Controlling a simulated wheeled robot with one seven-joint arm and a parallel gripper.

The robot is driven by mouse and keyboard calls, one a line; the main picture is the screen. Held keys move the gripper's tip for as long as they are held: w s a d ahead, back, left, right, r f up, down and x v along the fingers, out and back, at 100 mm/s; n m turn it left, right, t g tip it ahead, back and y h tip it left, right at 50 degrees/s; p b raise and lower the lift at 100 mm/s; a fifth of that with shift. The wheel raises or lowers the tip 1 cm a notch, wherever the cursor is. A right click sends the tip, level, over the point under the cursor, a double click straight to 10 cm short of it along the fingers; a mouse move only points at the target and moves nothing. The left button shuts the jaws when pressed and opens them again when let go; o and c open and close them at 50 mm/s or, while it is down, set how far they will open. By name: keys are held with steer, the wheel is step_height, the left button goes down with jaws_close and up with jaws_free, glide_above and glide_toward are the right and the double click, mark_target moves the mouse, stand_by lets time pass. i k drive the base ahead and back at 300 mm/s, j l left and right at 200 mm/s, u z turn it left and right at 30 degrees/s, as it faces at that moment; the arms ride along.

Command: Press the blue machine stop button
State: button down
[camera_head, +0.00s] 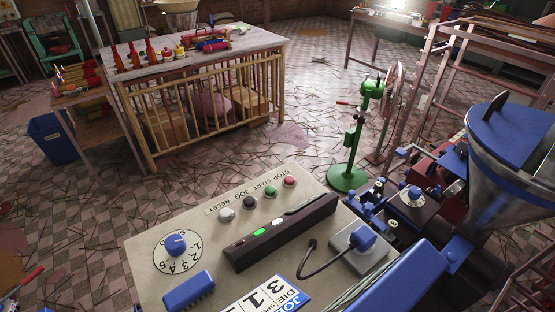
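A beige control panel (150,272) fills the bottom middle of the head view, next to the machine with the blue lid (515,130). A row of round buttons lies along its far edge. The red button (290,181) is at the right end, beside the word STOP. Left of it are a green button (270,191), a black button (249,202) and a white button (226,214), beside START, JOG and RESET. My gripper is not in view, and nothing covers the red button.
The panel also bears a blue dial (175,244), a dark switch strip (285,232) and a blue knob (362,238). A green stand (348,178) rises behind it. A wooden table (190,62) with bottles stands at the back left. Debris-strewn floor lies between table and panel.

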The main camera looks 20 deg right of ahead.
mark_target(289, 180)
steer(key=k+l+u, duration=0.1)
steer(key=l, duration=0.3)
steer(key=k+l+u, duration=0.15)
steer(key=l, duration=0.2)
steer(key=k+l+u, duration=0.1)
steer(key=l, duration=0.3)
steer(key=k+l+u, duration=0.15)
steer(key=k+l, duration=0.15)
